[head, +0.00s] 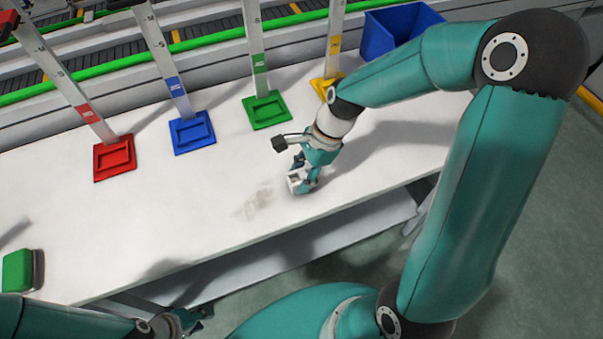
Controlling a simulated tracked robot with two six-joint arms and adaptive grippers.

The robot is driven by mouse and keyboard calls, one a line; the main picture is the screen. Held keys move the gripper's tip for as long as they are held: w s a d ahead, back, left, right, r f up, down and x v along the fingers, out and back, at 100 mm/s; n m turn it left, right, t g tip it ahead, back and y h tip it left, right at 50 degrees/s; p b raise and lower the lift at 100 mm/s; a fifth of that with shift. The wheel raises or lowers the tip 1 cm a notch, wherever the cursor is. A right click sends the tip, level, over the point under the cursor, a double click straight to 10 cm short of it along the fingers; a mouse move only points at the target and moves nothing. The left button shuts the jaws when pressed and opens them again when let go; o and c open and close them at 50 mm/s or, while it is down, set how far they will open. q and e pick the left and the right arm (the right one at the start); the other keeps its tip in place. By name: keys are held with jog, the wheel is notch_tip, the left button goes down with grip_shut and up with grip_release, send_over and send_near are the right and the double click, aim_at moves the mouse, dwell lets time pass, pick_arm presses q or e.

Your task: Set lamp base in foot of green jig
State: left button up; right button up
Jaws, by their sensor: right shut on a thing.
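The green jig (259,70) stands on the white table, with a green rectangular foot (266,110) that has a recessed middle and an upright scale rising from it. My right gripper (301,180) is low over the table, in front of and a little right of the green foot, and apart from it. It is shut on a small whitish piece (296,184), which appears to be the lamp base; the fingers partly hide it. My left gripper (197,318) is at the bottom edge of the view, off the table's front; its fingers are too small and dark to read.
Red (114,157), blue (192,132) and yellow (327,83) jig feet stand in line with the green one. A blue bin (398,30) is at the back right. A green block (18,271) lies at the left. A brownish smudge (258,203) marks the clear table front.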

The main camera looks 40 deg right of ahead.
jog(key=o, duration=1.1)
jog(key=shift+o, duration=0.2)
jog(key=shift+d+r, duration=0.15)
jog(key=shift+r, duration=0.35)
jog(key=p+v, duration=0.1)
jog(key=v, duration=1)
jog(key=shift+s+d, duration=0.1)
jog(key=shift+s, duration=0.05)
